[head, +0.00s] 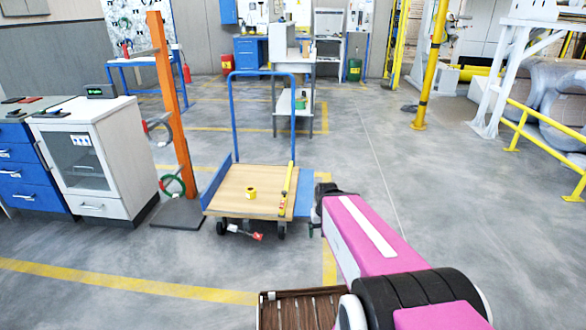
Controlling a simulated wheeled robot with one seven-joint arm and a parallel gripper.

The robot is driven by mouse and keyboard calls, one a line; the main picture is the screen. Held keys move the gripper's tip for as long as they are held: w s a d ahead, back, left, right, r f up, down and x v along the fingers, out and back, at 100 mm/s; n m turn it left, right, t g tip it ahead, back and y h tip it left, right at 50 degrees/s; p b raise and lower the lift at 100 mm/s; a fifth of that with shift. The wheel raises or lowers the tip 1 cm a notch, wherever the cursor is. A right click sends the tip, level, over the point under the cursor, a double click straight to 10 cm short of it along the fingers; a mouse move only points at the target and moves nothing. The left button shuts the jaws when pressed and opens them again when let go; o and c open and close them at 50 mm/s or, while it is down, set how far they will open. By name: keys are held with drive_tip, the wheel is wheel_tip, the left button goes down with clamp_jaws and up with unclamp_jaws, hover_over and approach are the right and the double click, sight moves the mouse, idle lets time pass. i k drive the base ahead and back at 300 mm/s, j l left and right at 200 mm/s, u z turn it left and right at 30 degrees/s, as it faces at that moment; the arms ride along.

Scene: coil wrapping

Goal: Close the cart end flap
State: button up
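The cart (240,205) stands on the floor in the middle of the head view, with a wooden deck and a tall blue push handle (233,120) at its back. A blue flap (305,190) at the cart's right end looks folded outward, roughly level with the deck; its right part is hidden behind my arm. A blue panel (216,180) stands up along the left end. My gripper (318,212) is at the far end of my pink arm, beside or over the right flap. I cannot tell whether it touches the flap, and its fingers are too small and hidden to read.
On the deck lie a yellow roll (251,193) and a long yellow bar (288,190) near the right edge. An orange post (172,100) with a dark base stands close left of the cart. A white cabinet (92,160) is farther left.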

sight(304, 200)
drive_tip(key=l+u, duration=0.15)
drive_tip(key=l, duration=0.4)
drive_tip(key=k+l+u, duration=0.1)
drive_tip(key=l, duration=0.45)
drive_tip(key=i+l+u, duration=0.4)
drive_tip(key=i+l, duration=0.75)
drive_tip(key=k+l+u, duration=0.2)
drive_tip(key=k, duration=0.25)
drive_tip(key=j, duration=0.1)
